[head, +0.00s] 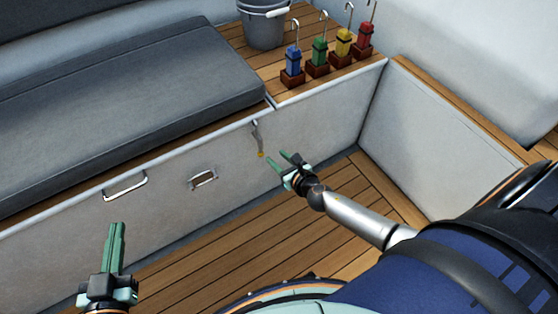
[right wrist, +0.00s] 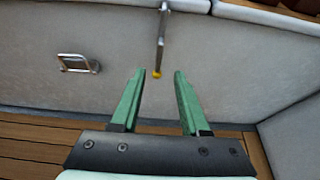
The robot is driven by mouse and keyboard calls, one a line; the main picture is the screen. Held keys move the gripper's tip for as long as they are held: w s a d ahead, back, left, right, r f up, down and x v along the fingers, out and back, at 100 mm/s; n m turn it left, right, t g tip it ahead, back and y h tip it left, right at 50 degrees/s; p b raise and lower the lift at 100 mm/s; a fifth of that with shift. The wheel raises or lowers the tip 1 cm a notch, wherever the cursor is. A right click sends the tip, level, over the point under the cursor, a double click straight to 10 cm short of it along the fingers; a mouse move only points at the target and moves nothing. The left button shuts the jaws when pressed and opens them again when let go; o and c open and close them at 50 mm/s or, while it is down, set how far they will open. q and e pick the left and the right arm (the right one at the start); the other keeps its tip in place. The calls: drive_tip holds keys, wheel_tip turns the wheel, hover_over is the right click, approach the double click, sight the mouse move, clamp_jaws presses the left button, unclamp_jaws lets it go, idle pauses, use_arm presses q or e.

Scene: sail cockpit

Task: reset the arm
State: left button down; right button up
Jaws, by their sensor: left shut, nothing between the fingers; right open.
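My right gripper (head: 281,164) is open and empty in front of the white bench wall. Its two green fingers also show in the right wrist view (right wrist: 157,74), spread apart. A small metal lever with a yellow tip (head: 257,138) hangs on the bench wall, just beyond and above the right fingertips. In the right wrist view the lever (right wrist: 160,40) appears between the fingers at the top, and I cannot tell the exact gap. My left gripper (head: 119,226) is at the lower left, its green fingers together and empty, pointing up in the picture.
Blue, green, yellow and red hooked blocks (head: 319,58) stand in wooden bases on the ledge, beside a grey bucket (head: 264,24). A grey cushion (head: 130,95) covers the bench. Two metal handles (head: 125,187) (head: 203,179) sit on its wall. The wooden floor (head: 230,235) looks clear.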

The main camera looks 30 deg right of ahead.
idle(0.5)
drive_tip(key=s+a+r+m+t+y, duration=0.1)
drive_tip(key=s+a+r+m, duration=0.3)
drive_tip(key=r+m, duration=0.5)
drive_tip(key=s+a+r+m+t+y, duration=0.15)
drive_tip(key=s+a+r+m, duration=0.3)
drive_tip(key=m, duration=0.85)
drive_tip(key=s+a+r+m+y, duration=0.25)
drive_tip(key=s+r+m, duration=0.25)
drive_tip(key=r+m, duration=0.4)
use_arm(q)
drive_tip(key=s+a+n+g+y+p, duration=0.2)
drive_tip(key=s+g+p, duration=0.4)
drive_tip(key=p, duration=1.6)
drive_tip(key=shift+s+r+g, duration=0.3)
drive_tip(key=shift+s+r, duration=0.1)
drive_tip(key=shift+s, duration=1)
use_arm(e)
drive_tip(key=s+d+f+m+g+h, duration=0.1)
drive_tip(key=s+m+g+h, duration=0.2)
drive_tip(key=s+g, duration=0.3)
drive_tip(key=shift+s+d+m, duration=0.3)
drive_tip(key=shift+s+d, duration=0.05)
drive_tip(key=shift+s, duration=0.7)
use_arm(q)
drive_tip(key=shift+a, duration=0.1)
use_arm(e)
drive_tip(key=shift+f+g, duration=0.1)
drive_tip(key=shift+g, duration=0.15)
